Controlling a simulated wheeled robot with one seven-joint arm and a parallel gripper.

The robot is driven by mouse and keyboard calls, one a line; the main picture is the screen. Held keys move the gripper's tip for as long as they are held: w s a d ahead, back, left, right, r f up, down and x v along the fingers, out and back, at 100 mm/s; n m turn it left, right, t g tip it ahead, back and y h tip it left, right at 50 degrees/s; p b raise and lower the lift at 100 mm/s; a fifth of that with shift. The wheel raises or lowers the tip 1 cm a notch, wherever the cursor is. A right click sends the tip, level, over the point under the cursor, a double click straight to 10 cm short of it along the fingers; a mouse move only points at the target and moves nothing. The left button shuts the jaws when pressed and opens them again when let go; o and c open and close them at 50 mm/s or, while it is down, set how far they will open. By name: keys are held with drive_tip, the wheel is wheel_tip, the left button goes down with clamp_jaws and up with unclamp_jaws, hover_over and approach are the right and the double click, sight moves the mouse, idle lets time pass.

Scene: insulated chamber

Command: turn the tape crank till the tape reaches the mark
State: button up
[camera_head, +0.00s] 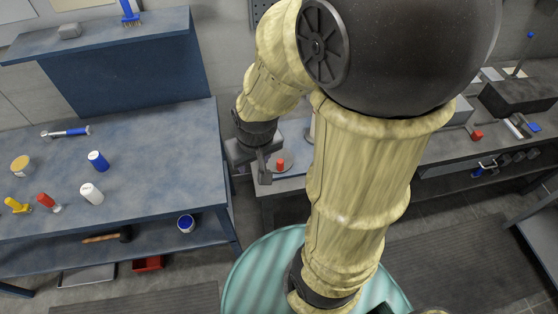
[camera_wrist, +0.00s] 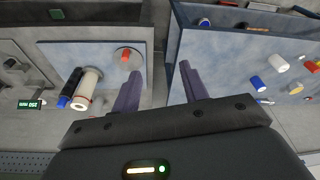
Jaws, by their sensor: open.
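In the wrist view the tape crank (camera_wrist: 134,60) is a round grey disc with a red knob (camera_wrist: 125,56), on a pale blue-grey board. The red knob also shows in the head view (camera_head: 281,163), just right of my gripper (camera_head: 265,168). My gripper is open and empty; in the wrist view its two dark fingers (camera_wrist: 161,90) are spread, with the crank ahead and left of the left finger, apart from it. I cannot make out the tape's end or the mark.
A small green display (camera_wrist: 29,104) stands left of the board. A separate blue bench (camera_head: 130,150) at left holds a blue cylinder (camera_head: 98,160), a white one (camera_head: 91,194) and several tools. A gap separates the benches. My arm hides much of the crank bench.

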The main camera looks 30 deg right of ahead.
drive_tip(key=n, duration=0.1)
drive_tip(key=n+g+b, duration=0.3)
drive_tip(key=n+b, duration=0.2)
drive_tip(key=n, duration=1.8)
hover_over(280, 161)
wheel_tip(280, 161, down, 8)
drive_tip(key=shift+d+f, duration=0.1)
drive_tip(key=shift+f, duration=0.15)
wheel_tip(280, 161, down, 17)
drive_tip(key=shift+f+b, duration=0.1)
drive_tip(key=shift+b, duration=0.65)
